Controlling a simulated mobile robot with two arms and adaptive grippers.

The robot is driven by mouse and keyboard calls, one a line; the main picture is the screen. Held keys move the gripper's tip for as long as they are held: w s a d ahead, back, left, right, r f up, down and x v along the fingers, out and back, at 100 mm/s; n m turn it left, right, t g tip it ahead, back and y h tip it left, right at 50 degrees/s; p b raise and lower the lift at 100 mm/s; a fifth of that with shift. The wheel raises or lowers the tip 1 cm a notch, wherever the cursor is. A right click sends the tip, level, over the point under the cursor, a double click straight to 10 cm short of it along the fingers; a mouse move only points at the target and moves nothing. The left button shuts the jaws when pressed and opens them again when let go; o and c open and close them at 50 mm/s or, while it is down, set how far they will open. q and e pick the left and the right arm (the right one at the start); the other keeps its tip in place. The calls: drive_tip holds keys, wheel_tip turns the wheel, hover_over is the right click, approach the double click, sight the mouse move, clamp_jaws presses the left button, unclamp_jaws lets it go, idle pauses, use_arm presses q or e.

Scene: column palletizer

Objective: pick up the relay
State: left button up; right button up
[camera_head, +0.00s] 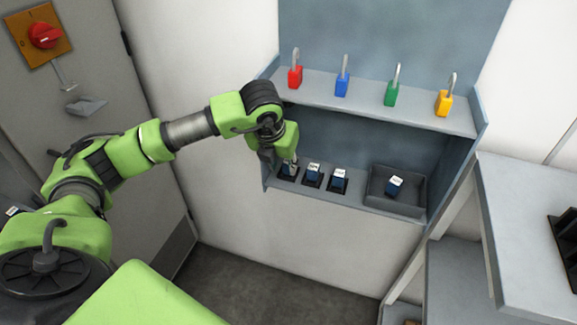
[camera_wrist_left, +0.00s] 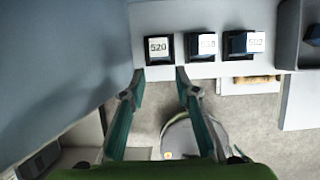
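Several small dark blue relays with white labelled tops stand on the lower shelf. In the left wrist view the leftmost relay (camera_wrist_left: 158,47), marked 520, sits in a black socket. Beside it to the right are a second relay (camera_head: 313,171) and a third relay (camera_head: 339,178), also in black sockets. Another relay (camera_head: 395,184) lies in the grey tray (camera_head: 417,200). My left gripper (camera_wrist_left: 161,73) is open, its fingertips near the two sides of the 520 relay's socket edge. In the head view it partly hides that relay; contact cannot be told. My right gripper is out of view.
Red (camera_head: 295,77), blue (camera_head: 342,84), green (camera_head: 391,94) and yellow (camera_head: 444,103) padlocks stand on the upper shelf (camera_head: 370,98) above. A side wall of the shelf unit is close on the left. A grey cabinet with a red switch (camera_head: 45,35) stands far left; a grey table (camera_head: 535,210) is right.

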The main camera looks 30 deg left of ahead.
sight(287, 163)
use_arm(q)
drive_tip(key=w, duration=0.2)
drive_tip(key=shift+w+a+r, duration=0.1)
drive_tip(key=shift+w+a, duration=0.1)
drive_tip(key=shift+w, duration=0.1)
wheel_tip(287, 163, down, 2)
drive_tip(key=shift+w+f+b, duration=0.1)
drive_tip(key=shift+w+b, duration=0.05)
drive_tip(key=shift+b, duration=0.2)
drive_tip(key=shift+w+a+f, duration=0.1)
drive_tip(key=shift+w+f, duration=0.2)
drive_tip(key=shift+f, duration=0.15)
clamp_jaws()
drive_tip(key=shift+r, duration=0.1)
drive_tip(key=shift+a+r, duration=0.1)
